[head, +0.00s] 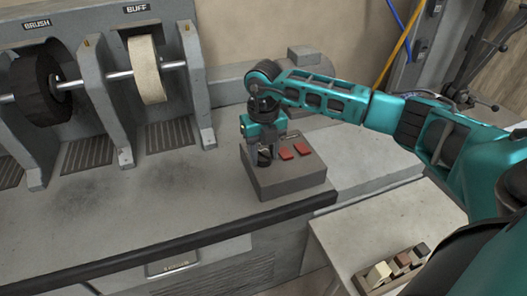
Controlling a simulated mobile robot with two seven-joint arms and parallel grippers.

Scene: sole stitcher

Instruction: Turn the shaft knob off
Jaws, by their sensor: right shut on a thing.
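A grey control box (290,187) sits on the machine's bench top, near its front right corner. Two red switches (293,152) are on its top face. My right gripper (264,158) points down at the left part of this box, left of the red switches. It is shut on a dark knob (264,157), which I take to be the shaft knob; the fingers hide most of it. The knob's marking and setting cannot be read. My left gripper is not in view.
A shaft (120,73) carries a black brush wheel (40,85) and a pale buff wheel (146,70) between grey uprights at the left. A lower side table (345,235) holds a small tray of blocks (398,262) at the lower right. The bench front is clear.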

